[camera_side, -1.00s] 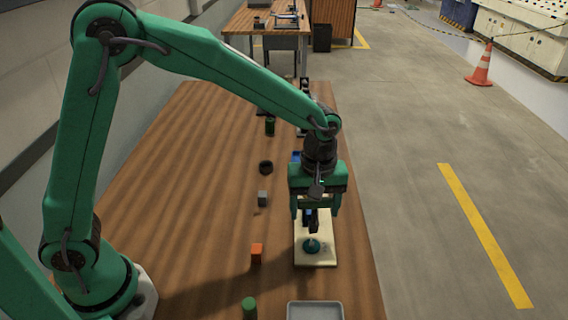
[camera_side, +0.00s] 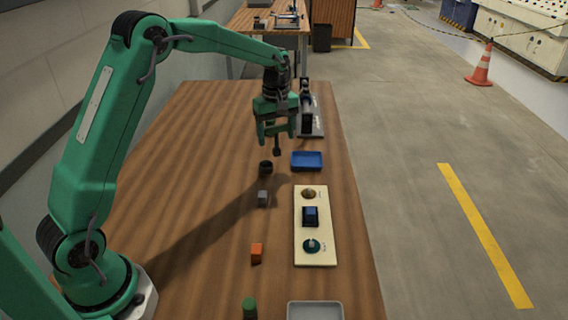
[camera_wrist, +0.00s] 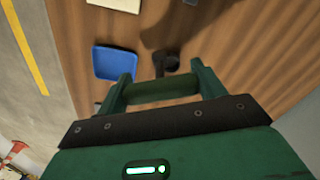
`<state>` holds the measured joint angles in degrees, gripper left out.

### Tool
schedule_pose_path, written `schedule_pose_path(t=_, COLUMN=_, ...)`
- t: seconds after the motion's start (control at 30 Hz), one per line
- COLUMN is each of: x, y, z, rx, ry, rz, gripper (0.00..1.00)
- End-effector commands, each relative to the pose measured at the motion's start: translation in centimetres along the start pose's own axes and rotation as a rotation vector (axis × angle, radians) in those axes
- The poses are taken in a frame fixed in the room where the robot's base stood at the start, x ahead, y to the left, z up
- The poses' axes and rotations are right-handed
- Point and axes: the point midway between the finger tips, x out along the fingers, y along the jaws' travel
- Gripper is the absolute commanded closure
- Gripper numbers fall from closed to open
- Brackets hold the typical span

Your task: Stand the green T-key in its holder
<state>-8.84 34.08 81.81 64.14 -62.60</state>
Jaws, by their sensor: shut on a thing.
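The green T-key (camera_wrist: 163,91) is held crosswise between the two fingers of my gripper (camera_side: 277,132); its green crossbar spans them in the wrist view. Its dark shaft (camera_side: 277,146) hangs down, roughly upright, in the side view. A small black round cup (camera_side: 265,169), seemingly the holder, stands on the table below and slightly left of the shaft tip. The shaft looks apart from the cup and above it. In the wrist view a dark round shape (camera_wrist: 172,62) shows just beyond the crossbar.
A blue tray (camera_side: 307,161) lies right of the cup. A cream panel (camera_side: 302,258) with a dark block and round fittings is nearer. A grey cube (camera_side: 262,198), orange block (camera_side: 257,253), green cylinder (camera_side: 249,308) and grey tray (camera_side: 315,311) stand nearer. The left table is clear.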

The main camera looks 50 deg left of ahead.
Motion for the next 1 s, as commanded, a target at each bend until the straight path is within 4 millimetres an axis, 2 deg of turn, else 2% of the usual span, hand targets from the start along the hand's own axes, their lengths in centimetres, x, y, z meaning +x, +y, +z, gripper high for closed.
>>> schedule_pose_path(t=0.03, x=-0.1, y=-0.3, z=-1.4, rx=-0.019, ry=0.001, rz=0.001, gripper=0.68)
schedule_pose_path(t=0.1, x=-0.2, y=-0.7, z=-2.8, rx=-0.036, ry=0.0, rz=0.001, gripper=0.68)
schedule_pose_path(t=0.3, x=-0.3, y=-1.2, z=-4.9, rx=-0.06, ry=0.0, rz=0.001, gripper=0.68)
schedule_pose_path(t=0.67, x=-0.2, y=-1.3, z=-5.1, rx=-0.062, ry=0.0, rz=0.0, gripper=0.68)
schedule_pose_path(t=1.0, x=1.0, y=-1.3, z=-5.1, rx=-0.062, ry=0.0, rz=0.0, gripper=0.68)
